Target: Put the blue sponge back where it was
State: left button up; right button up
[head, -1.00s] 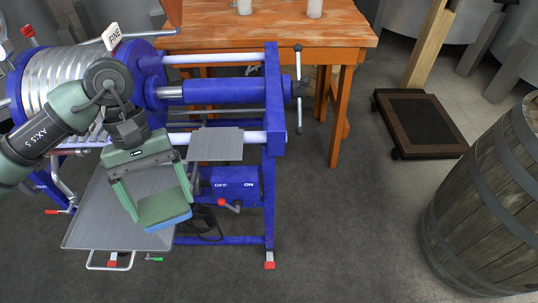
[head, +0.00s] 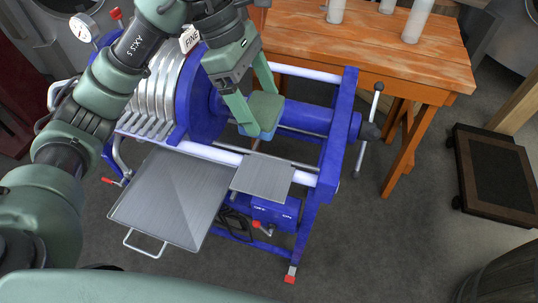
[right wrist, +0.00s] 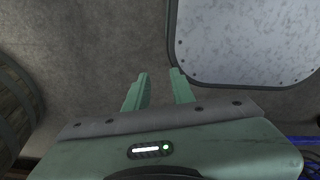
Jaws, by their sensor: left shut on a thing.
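My left gripper (head: 266,115) is shut on the blue sponge (head: 265,109), whose upper face is green. It holds the sponge over the blue filter press (head: 319,215), by the press's blue cylinder. I cannot tell whether the sponge touches the press. My right gripper (right wrist: 158,82) shows only in the right wrist view; its fingers are apart with nothing between them.
A grey tray (head: 165,200) and a small grey plate (head: 262,178) are at the press's near side. A wooden table (head: 370,50) with several pale containers stands behind. A dark wheeled platform (head: 495,175) is at right. A barrel (right wrist: 15,105) shows in the right wrist view.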

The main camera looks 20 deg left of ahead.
pick_arm(q)
jog(key=f+p, duration=0.1)
jog(key=f, duration=0.4)
jog(key=s+f+p, duration=0.1)
jog(key=f, duration=0.4)
jog(key=f+p, duration=0.1)
jog(key=f, duration=0.4)
jog(key=shift+s+f, duration=0.1)
jog(key=shift+s, duration=0.1)
jog(key=shift+f+p, duration=0.25)
jog(key=shift+p, duration=0.05)
notch_tip(320, 180, down, 3)
jog(key=shift+f+p, duration=0.1)
jog(key=shift+p, duration=0.35)
jog(key=shift+f, duration=0.25)
jog(key=o, duration=0.9)
jog(key=shift+b, duration=0.3)
jog(key=shift+o, duration=1.3)
pick_arm(e)
jog(key=s+r, duration=0.1)
jog(key=r, duration=0.1)
jog(key=s+r, duration=0.1)
jog(key=r, duration=0.1)
jog(key=shift+s+a, duration=0.1)
jog(key=shift+s, duration=0.25)
jog(key=shift+r, duration=0.2)
